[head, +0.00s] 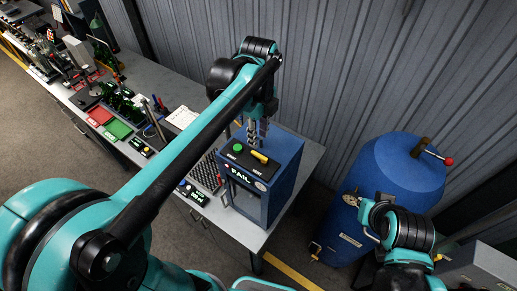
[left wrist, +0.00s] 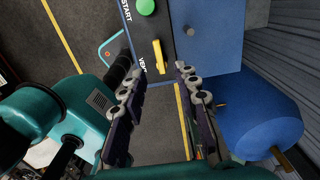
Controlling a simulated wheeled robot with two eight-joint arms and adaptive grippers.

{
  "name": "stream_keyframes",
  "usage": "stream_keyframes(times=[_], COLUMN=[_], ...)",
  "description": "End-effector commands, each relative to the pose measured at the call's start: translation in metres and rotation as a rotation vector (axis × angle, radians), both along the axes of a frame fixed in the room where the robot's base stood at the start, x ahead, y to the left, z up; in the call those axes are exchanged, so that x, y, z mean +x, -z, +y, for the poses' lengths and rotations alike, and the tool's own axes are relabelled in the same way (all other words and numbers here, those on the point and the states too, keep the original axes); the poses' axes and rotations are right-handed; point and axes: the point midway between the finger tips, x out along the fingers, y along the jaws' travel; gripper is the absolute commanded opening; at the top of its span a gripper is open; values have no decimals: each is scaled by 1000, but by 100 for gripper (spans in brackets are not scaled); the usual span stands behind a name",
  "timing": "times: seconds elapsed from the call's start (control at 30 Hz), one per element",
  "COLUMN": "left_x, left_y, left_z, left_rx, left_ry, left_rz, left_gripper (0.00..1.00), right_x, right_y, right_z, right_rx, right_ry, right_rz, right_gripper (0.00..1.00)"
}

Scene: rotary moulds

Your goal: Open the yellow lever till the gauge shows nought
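The yellow lever (head: 259,157) sits on top of a blue box-shaped machine (head: 284,165), beside a green button (head: 238,148). The lever also shows in the left wrist view (left wrist: 159,55), beside the word VENT. My left gripper (head: 258,134) is above the machine top, fingers pointing down. In the left wrist view its fingers (left wrist: 160,70) are apart, with the lever's end seen between their tips and nothing gripped. A small round pale disc (head: 260,186) on the machine's front may be the gauge; its reading is too small to tell. My right gripper (head: 372,216) is in front of the blue tank.
The machine stands at the right end of a grey bench (head: 270,231). A blue tank (head: 376,180) with a red-knobbed handle (head: 448,161) stands to its right. Red and green trays (head: 118,129) and tools cover the bench to the left. A corrugated wall (head: 300,65) closes the back.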

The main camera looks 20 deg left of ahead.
Motion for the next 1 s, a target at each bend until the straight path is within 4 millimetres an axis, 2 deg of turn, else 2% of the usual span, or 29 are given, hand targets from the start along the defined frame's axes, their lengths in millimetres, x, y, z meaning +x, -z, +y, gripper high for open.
stream_keyframes(times=[0.5,0.63,0.87,0.9,1.0], left_x=[0,0,0,0,0], left_y=[68,75,76,76,76], left_z=[0,0,0,0,0], left_rx=[0,0,0,0,0], left_ry=[7,7,7,7,7], left_rz=[1,1,1,1,1], left_gripper=[31,31,31,28,2], right_x=[0,0,0,0,0], right_y=[-9,-10,-10,-10,-10], right_z=[0,0,0,0,0], right_rx=[0,0,0,0,0], right_ry=[0,0,0,0,0], right_rz=[0,0,0,0,0], right_gripper=[0,0,0,0,0])
